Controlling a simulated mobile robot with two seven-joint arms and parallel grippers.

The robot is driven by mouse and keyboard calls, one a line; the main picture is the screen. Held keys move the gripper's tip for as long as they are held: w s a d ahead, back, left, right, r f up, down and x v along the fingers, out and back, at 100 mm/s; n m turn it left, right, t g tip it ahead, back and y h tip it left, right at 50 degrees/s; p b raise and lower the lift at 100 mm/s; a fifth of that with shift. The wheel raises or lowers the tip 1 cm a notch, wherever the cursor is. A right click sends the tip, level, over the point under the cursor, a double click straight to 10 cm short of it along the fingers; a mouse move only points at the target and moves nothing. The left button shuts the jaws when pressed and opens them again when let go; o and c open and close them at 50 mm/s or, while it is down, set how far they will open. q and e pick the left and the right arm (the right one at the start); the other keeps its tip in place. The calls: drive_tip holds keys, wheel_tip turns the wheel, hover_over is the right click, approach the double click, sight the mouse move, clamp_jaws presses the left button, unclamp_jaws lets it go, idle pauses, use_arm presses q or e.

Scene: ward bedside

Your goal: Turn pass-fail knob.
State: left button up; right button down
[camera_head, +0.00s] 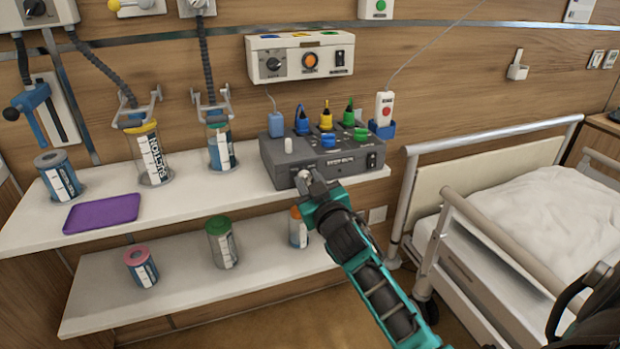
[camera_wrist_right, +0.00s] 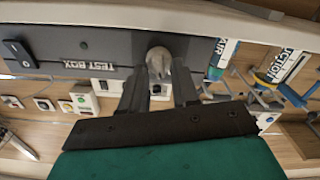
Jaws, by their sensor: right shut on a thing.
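The grey test box (camera_head: 320,157) stands on the upper shelf against the wall. Its front panel has a pass-fail knob (camera_head: 303,174) at the left and a switch (camera_head: 371,160) at the right. My right gripper (camera_head: 311,183) is at the front panel, shut on the knob. In the right wrist view the box front (camera_wrist_right: 100,48) appears upside down, with the light grey knob (camera_wrist_right: 158,60) between my two fingers (camera_wrist_right: 159,82). The fingers hide part of the knob, and I cannot read its setting. My left gripper is not in view.
A purple tray (camera_head: 103,213) lies on the upper shelf (camera_head: 210,192), left of the box. Several canisters stand on the shelves. A bed (camera_head: 520,210) with rails is at the right. A wall control panel (camera_head: 300,58) is above the box.

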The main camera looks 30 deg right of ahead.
drive_tip(key=n+p, duration=0.1)
drive_tip(key=n, duration=0.1)
drive_tip(key=shift+a+n, duration=0.1)
drive_tip(key=shift+n, duration=0.2)
drive_tip(key=shift+f+n, duration=0.1)
drive_tip(key=shift+n, duration=0.8)
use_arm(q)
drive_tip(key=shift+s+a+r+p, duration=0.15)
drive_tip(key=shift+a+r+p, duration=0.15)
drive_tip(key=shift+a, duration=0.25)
use_arm(e)
drive_tip(key=shift+n, duration=0.6)
drive_tip(key=c, duration=0.9)
unclamp_jaws()
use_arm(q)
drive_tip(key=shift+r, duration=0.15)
use_arm(e)
drive_tip(key=shift+o, duration=0.2)
drive_tip(key=shift+a, duration=0.1)
use_arm(q)
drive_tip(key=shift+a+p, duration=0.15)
drive_tip(key=shift+p, duration=0.15)
use_arm(e)
drive_tip(key=v, duration=1.2)
drive_tip(key=shift+s, duration=0.4)
